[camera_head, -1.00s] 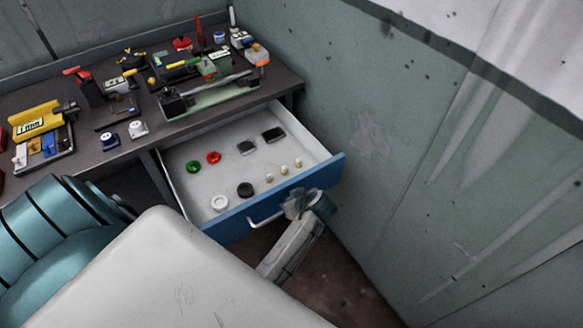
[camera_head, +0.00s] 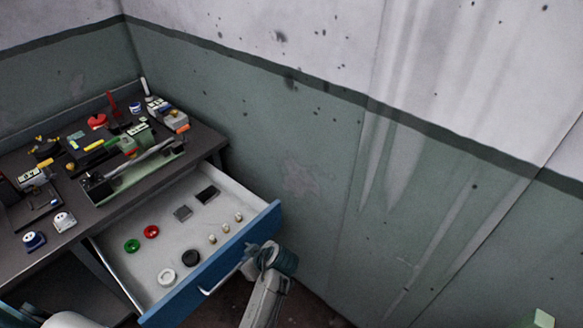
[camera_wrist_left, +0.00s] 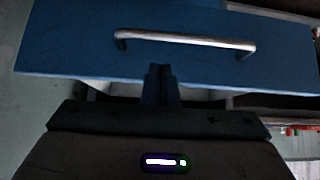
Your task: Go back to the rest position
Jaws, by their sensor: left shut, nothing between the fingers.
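My left gripper (camera_head: 254,251) is in front of the open drawer (camera_head: 237,247), close to its blue front and handle in the head view. In the left wrist view the gripper's fingers (camera_wrist_left: 162,84) are together with nothing between them, below the metal drawer handle (camera_wrist_left: 185,42). The handle is not between the fingers. The drawer is pulled well out of the workbench (camera_head: 209,137). My right gripper does not show in either view.
Tools crowd the bench top. A green wall (camera_head: 330,190) stands close on the right.

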